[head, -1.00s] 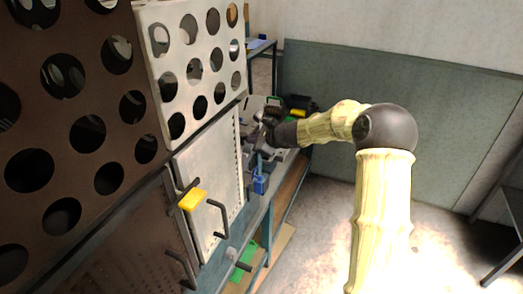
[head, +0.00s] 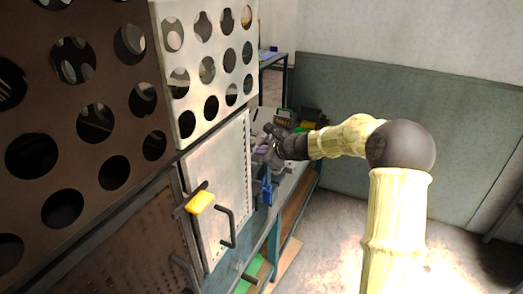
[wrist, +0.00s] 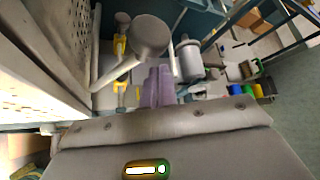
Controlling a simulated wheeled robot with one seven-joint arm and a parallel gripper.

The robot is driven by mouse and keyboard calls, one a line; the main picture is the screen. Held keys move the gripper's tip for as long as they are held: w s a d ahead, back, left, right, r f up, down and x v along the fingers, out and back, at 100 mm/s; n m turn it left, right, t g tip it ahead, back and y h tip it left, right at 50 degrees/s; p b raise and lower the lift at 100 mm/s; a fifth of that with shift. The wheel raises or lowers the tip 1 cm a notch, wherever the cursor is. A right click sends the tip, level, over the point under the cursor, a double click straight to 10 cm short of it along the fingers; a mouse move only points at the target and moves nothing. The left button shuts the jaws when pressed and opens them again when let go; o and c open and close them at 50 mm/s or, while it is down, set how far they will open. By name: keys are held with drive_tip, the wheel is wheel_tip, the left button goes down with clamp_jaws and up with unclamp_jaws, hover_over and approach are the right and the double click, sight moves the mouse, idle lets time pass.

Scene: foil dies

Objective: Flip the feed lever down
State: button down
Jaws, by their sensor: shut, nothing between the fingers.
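A grey bar with a large round knob (wrist: 150,36) rises close in front of my gripper in the wrist view. It may be the feed lever; I cannot tell for sure. My gripper (wrist: 155,86) has its two purple fingers together and empty. The fingertips appear just below the knob in the picture; whether they touch it is unclear. In the head view my gripper (head: 264,152) is over the bench, just right of the white cabinet door, and the lever cannot be made out there.
A white door (head: 219,180) with a dark handle and a perforated panel (head: 208,65) stand left of my arm. In the wrist view a grey cylinder (wrist: 188,62) is right of the fingers, and coloured bins (wrist: 250,90) stand farther right. Open floor lies right of the bench.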

drive_tip(key=d+f+b+v, duration=0.1)
drive_tip(key=b+v, duration=0.1)
drive_tip(key=v, duration=0.8)
drive_tip(key=shift+d, duration=0.2)
drive_tip(key=shift+w, duration=0.15)
drive_tip(key=s+a+f+n+g+h, duration=0.1)
drive_tip(key=s+f+n+g+h, duration=0.1)
drive_tip(key=s+f+n, duration=0.35)
drive_tip(key=s+a+f+n+g+h, duration=0.1)
drive_tip(key=s+a+f+n+g, duration=0.15)
drive_tip(key=s, duration=0.55)
drive_tip(key=s+d+f+n+g+h, duration=0.1)
drive_tip(key=s+d+f+n+h, duration=0.1)
drive_tip(key=s+n, duration=0.4)
drive_tip(key=s+d+f+n+g+h+p, duration=0.1)
drive_tip(key=s+d+f+n+h, duration=0.1)
drive_tip(key=s+n, duration=0.4)
drive_tip(key=s+d, duration=0.1)
drive_tip(key=s, duration=0.4)
drive_tip(key=shift+s+n+h, duration=0.15)
drive_tip(key=shift+n+h, duration=0.15)
drive_tip(key=shift+n, duration=0.1)
drive_tip(key=shift+f, duration=0.1)
